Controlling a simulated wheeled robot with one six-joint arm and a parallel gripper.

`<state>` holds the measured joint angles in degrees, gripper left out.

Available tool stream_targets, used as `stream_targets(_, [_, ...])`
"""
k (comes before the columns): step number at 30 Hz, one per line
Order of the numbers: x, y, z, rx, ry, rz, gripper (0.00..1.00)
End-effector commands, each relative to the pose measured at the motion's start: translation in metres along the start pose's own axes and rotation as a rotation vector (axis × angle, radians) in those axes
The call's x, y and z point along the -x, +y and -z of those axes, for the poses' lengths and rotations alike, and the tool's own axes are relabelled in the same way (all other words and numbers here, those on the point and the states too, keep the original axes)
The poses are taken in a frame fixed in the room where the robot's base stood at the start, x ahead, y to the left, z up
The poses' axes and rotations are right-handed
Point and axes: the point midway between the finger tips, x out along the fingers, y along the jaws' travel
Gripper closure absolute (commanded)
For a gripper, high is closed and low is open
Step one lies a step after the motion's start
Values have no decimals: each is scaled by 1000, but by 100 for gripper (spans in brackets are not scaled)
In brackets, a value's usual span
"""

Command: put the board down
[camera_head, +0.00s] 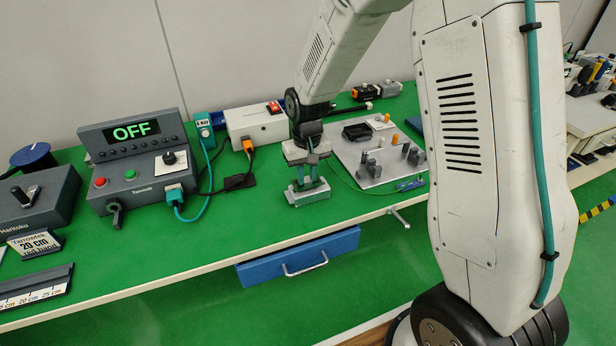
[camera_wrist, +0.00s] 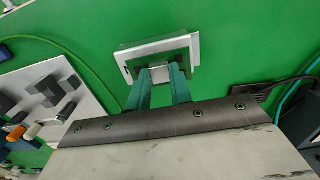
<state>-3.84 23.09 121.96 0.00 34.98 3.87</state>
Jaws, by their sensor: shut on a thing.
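My gripper (camera_head: 308,180) points down over the green bench top, with its green fingers shut on a small grey board (camera_head: 310,196). In the wrist view the fingers (camera_wrist: 160,73) close on a raised block at the middle of the board (camera_wrist: 185,44). The board looks level and very low over the bench. I cannot tell whether it touches the green surface. The fingers hide part of its near side.
A light grey plate (camera_head: 356,173) with pegs and blocks stands just right of my gripper. A control box (camera_head: 132,178) reading OFF is to the left, with cables and a black plug (camera_head: 239,181) between.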

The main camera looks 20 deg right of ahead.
Motion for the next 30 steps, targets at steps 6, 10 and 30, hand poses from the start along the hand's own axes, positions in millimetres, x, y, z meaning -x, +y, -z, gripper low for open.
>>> stream_targets(6, [-12,0,0,0,1,0,95])
stream_targets(10, [-12,0,0,0,1,0,95])
stream_targets(30, [6,0,1,0,4,0,57])
